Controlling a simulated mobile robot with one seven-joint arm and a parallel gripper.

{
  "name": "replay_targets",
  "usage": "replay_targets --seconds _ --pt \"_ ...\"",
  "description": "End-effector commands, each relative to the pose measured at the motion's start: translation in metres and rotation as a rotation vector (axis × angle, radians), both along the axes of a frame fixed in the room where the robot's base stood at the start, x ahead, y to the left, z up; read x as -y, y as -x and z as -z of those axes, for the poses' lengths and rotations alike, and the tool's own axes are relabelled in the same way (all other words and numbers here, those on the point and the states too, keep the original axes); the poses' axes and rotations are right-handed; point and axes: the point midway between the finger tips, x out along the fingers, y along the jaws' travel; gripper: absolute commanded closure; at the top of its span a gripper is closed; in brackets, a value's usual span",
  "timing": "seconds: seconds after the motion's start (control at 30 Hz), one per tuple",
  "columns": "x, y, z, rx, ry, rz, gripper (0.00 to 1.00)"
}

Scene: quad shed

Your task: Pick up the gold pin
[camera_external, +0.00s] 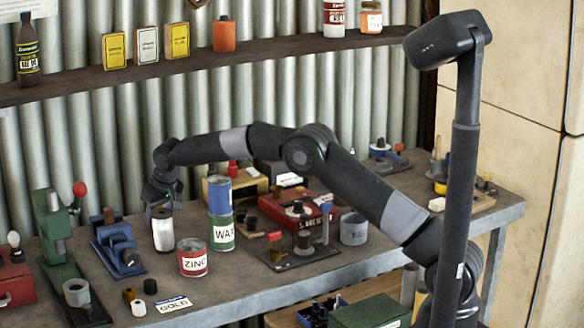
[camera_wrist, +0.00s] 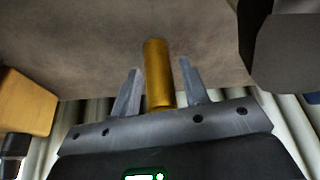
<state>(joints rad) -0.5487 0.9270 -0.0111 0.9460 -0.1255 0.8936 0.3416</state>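The gold pin (camera_wrist: 157,75) is a plain gold cylinder in the wrist view. It lies between the two fingers of my gripper (camera_wrist: 159,88), with a narrow gap on each side. My gripper is open and does not appear to be squeezing it. In the external view my gripper (camera_external: 160,192) is low over the back of the bench, behind a white can (camera_external: 162,230). Its fingertips and the pin are hidden there. A GOLD label (camera_external: 173,305) lies at the bench's front edge.
A blue can (camera_external: 220,196) stacked on a green can (camera_external: 221,233) and a red ZINC can (camera_external: 193,258) stand right of the white can. A blue vise-like tool (camera_external: 118,245) stands left. A wooden block (camera_wrist: 25,100) is left in the wrist view. A shelf (camera_external: 190,65) runs above.

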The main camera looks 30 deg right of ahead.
Motion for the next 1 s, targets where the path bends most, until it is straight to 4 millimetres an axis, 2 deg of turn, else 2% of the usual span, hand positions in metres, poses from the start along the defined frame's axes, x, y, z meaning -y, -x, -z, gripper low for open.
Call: replay_targets --seconds 0.07,0.5,0.87,1.0 --pt "0.0 0.0 -0.0001 0.0 0.0 0.0 0.66" --pt "0.0 0.0001 -0.0001 0.0 0.0 0.0 1.0" --pt "-0.0002 -0.0002 -0.002 0.002 -0.001 0.0 1.0" --pt "-0.0003 -0.0004 -0.0092 0.003 -0.002 0.0 1.0"
